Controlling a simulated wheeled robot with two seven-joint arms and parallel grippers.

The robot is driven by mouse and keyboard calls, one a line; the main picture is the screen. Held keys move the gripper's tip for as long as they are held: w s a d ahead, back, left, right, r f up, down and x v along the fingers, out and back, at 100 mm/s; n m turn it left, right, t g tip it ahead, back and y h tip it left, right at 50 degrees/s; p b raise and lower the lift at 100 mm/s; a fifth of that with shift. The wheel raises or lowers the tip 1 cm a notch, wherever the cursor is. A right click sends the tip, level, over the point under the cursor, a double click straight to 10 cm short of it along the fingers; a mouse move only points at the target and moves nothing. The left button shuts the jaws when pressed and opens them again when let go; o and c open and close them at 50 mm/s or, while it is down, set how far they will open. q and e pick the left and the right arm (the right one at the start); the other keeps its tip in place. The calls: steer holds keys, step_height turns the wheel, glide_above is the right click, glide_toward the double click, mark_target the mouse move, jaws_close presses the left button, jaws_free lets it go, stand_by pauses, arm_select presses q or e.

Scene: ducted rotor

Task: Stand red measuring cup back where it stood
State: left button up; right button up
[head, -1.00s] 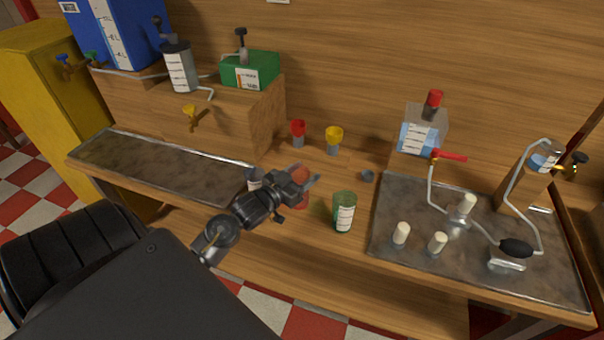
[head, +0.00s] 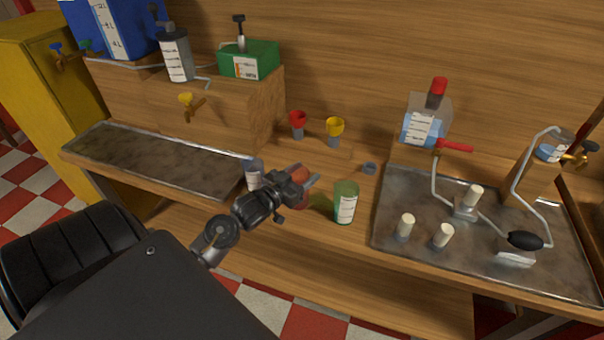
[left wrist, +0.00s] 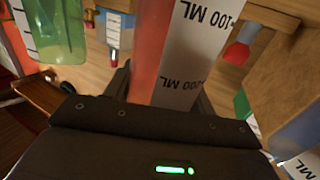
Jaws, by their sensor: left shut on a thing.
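The red measuring cup (head: 301,175) is between the fingers of my left gripper (head: 304,185), which is shut on it. In the head view the gripper covers much of the cup, and I cannot tell whether its base touches the bench. In the left wrist view the cup's red wall and white ML label (left wrist: 185,60) fill the space between the fingers (left wrist: 160,95). A green measuring cup (head: 346,203) stands just right of the gripper, and a clear bluish cup (head: 253,173) stands just left of it. My right gripper is not in view.
A small grey piece (head: 370,168) lies behind the green cup. Metal trays lie left (head: 150,158) and right (head: 390,230). The wooden bench in front of the cups is clear.

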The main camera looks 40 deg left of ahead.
arm_select(q)
steer(key=shift+f, duration=0.55)
steer(key=o, duration=1.5)
steer(key=shift+c, duration=0.2)
steer(key=shift+s+b, duration=0.3)
steer(key=s+b, duration=0.1)
steer(key=s, duration=0.9)
steer(key=shift+a+r+b, duration=0.25)
steer(key=shift+a+b, duration=0.05)
steer(key=shift+a, duration=0.1)
steer(key=shift+s, duration=0.1)
